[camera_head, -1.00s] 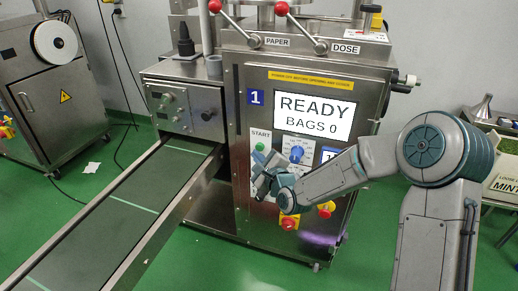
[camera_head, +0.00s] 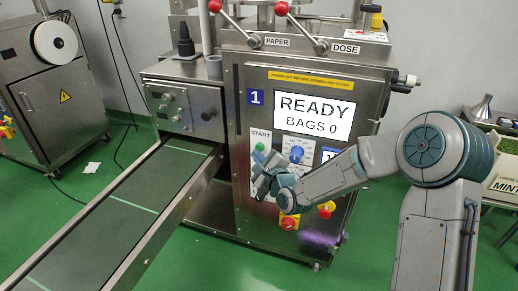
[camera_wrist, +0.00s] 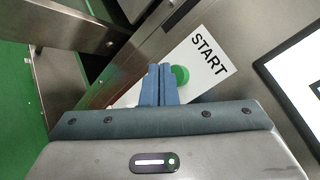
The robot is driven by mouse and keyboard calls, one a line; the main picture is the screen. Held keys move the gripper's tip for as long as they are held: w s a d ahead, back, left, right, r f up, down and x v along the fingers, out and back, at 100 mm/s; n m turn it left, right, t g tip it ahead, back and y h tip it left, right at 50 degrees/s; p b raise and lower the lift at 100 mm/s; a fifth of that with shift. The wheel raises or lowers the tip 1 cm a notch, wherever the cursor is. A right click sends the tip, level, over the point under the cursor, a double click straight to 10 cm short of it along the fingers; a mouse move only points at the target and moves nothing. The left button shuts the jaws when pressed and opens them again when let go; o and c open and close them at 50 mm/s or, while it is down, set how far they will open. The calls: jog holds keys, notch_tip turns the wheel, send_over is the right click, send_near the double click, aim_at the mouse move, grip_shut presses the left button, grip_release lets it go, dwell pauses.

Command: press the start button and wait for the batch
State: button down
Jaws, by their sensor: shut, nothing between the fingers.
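The green start button (camera_head: 259,147) sits on a white plate marked START (camera_head: 261,134) on the front of machine 1. My gripper (camera_head: 257,158) is shut and empty, its fingertips just below the button in the head view. In the wrist view the shut fingers (camera_wrist: 160,68) point at the plate, and the green button (camera_wrist: 180,75) shows right beside the tips, partly hidden by them. I cannot tell whether they touch it. The screen (camera_head: 313,117) reads READY, BAGS 0.
A blue dial (camera_head: 297,153) is right of the button. Red-and-yellow knobs (camera_head: 289,222) sit below my wrist. The conveyor (camera_head: 120,215) runs toward the lower left and is empty. Red-knobbed levers marked PAPER and DOSE are above the screen.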

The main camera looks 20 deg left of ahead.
jog(key=shift+w, duration=0.2)
jog(key=shift+w, duration=0.2)
